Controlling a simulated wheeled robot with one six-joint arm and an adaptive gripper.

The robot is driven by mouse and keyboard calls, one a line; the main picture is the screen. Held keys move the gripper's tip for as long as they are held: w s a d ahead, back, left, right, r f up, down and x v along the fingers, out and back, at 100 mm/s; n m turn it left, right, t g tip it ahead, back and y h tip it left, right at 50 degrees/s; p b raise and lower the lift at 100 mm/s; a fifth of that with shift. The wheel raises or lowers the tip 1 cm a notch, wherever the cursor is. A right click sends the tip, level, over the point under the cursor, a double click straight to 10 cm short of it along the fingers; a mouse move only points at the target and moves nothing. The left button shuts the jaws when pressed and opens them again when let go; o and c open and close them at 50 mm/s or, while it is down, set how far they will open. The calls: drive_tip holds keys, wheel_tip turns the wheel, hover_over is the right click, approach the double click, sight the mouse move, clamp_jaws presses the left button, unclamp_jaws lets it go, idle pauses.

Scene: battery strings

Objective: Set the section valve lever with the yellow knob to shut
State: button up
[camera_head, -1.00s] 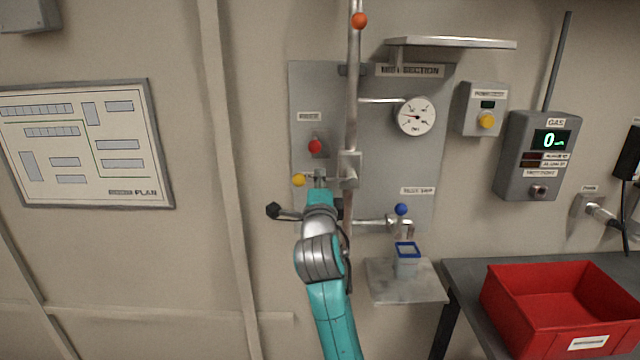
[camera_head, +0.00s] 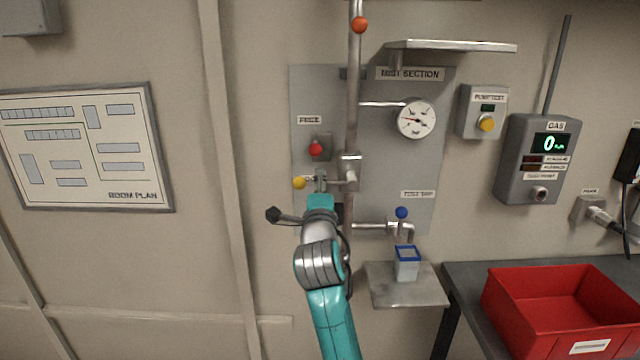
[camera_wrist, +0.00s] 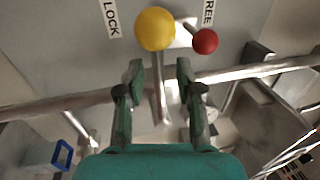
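The yellow knob (camera_head: 299,183) is at the left end of a metal lever that lies about level, left of the valve body on the upright pipe (camera_head: 353,110). In the wrist view the knob (camera_wrist: 155,28) is just beyond my fingertips, and the lever (camera_wrist: 158,92) runs back between my fingers. My gripper (camera_head: 320,184) is at the lever, between knob and pipe. In the wrist view my gripper (camera_wrist: 160,76) is open, with gaps beside the lever; contact cannot be told. My gripper hides part of the lever in the head view.
A red knob (camera_head: 316,149) is close above my gripper. A blue-knobbed tap (camera_head: 401,212) is lower right, over a small cup (camera_head: 407,264) on a shelf. A gauge (camera_head: 416,118) is upper right. An orange knob (camera_head: 359,25) is higher on the pipe.

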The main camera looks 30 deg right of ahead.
drive_tip(key=v, duration=1.1)
drive_tip(key=shift+s+a, duration=0.15)
drive_tip(key=shift+f, duration=0.1)
drive_tip(key=s+a+f+n+y, duration=0.45)
drive_tip(key=s+f+n, duration=0.35)
drive_tip(key=f, duration=0.5)
drive_tip(key=s+a+f+n+y, duration=0.45)
drive_tip(key=s+f+n, duration=0.3)
drive_tip(key=f, duration=0.55)
drive_tip(key=s+a+f+n, duration=0.1)
drive_tip(key=s+n, duration=0.2)
drive_tip(key=s, duration=0.6)
drive_tip(key=s+a+f+n+g+y, duration=0.1)
drive_tip(key=s+a+f+n, duration=0.1)
drive_tip(key=s, duration=0.8)
drive_tip(key=s+a+f+n+g+y, duration=0.1)
drive_tip(key=s+n, duration=0.3)
drive_tip(key=s, duration=0.5)
drive_tip(key=shift+s+a+f, duration=0.4)
drive_tip(key=shift+a+f, duration=0.05)
drive_tip(key=shift+f, duration=0.1)
